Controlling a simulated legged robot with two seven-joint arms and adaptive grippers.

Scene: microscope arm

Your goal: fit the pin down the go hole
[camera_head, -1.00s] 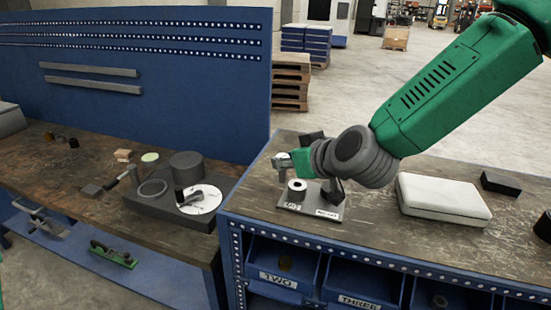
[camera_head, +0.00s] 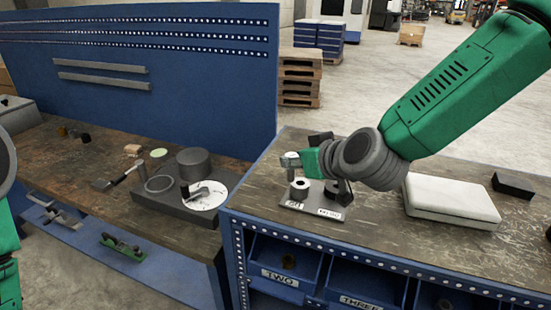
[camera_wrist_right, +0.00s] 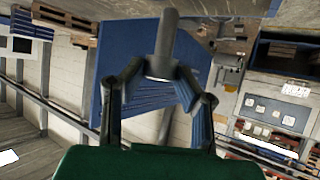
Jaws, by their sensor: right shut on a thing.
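The gauge plate (camera_head: 312,209) lies on the right bench and carries two labels; the left one appears to read GO. Above that label stands a round boss with a pale top and a dark hole, the go hole (camera_head: 300,184). A second dark post stands to its right, partly hidden by my right arm. My right gripper (camera_head: 300,162) is shut on the grey pin (camera_head: 290,163), just above and slightly left of the go hole boss. In the right wrist view the pin (camera_wrist_right: 166,38), with a wider collar, sits between both fingers. My left gripper is out of view.
A white case (camera_head: 452,202) lies right of the plate, with a black block (camera_head: 513,185) beyond it. Blue bins labelled TWO and THREE (camera_head: 365,285) sit under the bench edge. A dark fixture with a white disc (camera_head: 204,196) stands on the left bench.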

